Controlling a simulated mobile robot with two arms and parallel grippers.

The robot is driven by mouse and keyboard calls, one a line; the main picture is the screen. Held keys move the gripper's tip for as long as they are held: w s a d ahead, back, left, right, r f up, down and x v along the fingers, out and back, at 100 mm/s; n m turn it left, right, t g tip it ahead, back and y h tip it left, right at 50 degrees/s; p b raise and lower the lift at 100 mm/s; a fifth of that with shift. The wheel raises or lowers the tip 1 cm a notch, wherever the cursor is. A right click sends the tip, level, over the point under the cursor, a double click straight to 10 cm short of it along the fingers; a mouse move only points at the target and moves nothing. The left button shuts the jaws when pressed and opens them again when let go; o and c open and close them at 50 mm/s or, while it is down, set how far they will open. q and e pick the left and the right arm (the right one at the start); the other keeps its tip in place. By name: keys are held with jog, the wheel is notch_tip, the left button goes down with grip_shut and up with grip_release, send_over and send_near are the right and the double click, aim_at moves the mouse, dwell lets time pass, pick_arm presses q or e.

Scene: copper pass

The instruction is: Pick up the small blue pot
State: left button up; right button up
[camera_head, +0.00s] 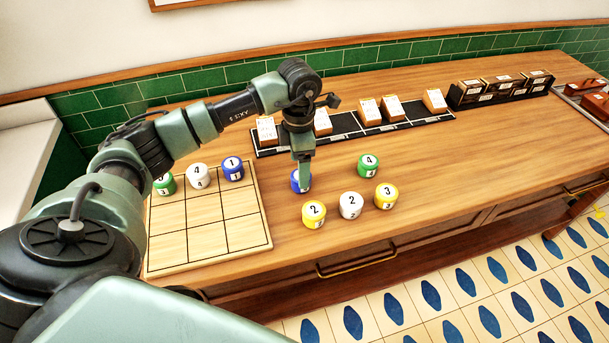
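A small blue pot (295,184) stands on the wooden counter right of the grid board, partly hidden by my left gripper. My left gripper (304,180) points down at this pot, with a finger in front of it. The fingers show nearly edge-on, so I cannot tell whether they are open or shut on it. Another blue pot (233,175), marked 1, sits in the board's top right square. My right gripper is not in view.
The board (192,242) also holds a white pot (199,182) and a green pot (165,190). Green, yellow and white pots stand right of the gripper, including a nearby yellow one (314,222). A dark rack (348,124) with tagged blocks lies behind.

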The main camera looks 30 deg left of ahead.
aim_at(294, 175)
pick_arm(q)
jog(key=shift+s+f+p, duration=0.25)
jog(key=shift+f+p, duration=0.05)
jog(key=shift+f, duration=0.05)
jog(key=f, duration=0.1)
jog(key=w+f+p, duration=0.1)
jog(key=f, duration=0.1)
jog(key=shift+a, duration=0.15)
jog(key=shift+w+f+p, duration=0.2)
jog(key=shift+f+p, duration=0.1)
jog(key=shift+f, duration=0.65)
jog(key=c, duration=1.6)
jog(key=shift+r, duration=0.1)
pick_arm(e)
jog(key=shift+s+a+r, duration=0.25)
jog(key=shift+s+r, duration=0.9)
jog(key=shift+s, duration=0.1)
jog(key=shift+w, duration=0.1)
